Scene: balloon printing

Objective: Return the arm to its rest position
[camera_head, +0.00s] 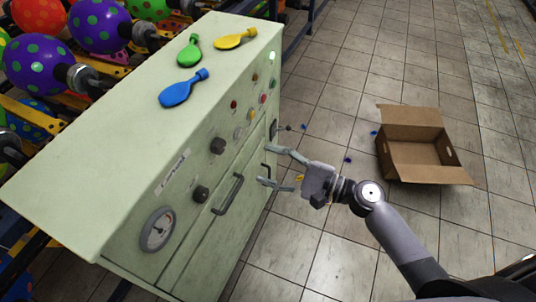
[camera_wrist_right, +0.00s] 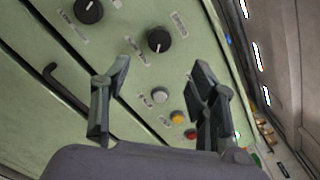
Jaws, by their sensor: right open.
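My right gripper (camera_head: 280,169) is open and empty in the head view, in front of the pale green control cabinet (camera_head: 92,205). Its two fingers also show in the right wrist view (camera_wrist_right: 160,105), spread apart with nothing between them, facing the panel with its knobs and buttons. My right arm reaches in from the lower right of the head view. My left gripper is not in view.
Blue (camera_head: 183,88), green (camera_head: 189,50) and yellow (camera_head: 235,39) deflated balloons lie on the cabinet top. Spotted balloons (camera_head: 38,65) sit on machinery at the left. An open cardboard box (camera_head: 419,151) stands on the tiled floor at right, with small scraps near it.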

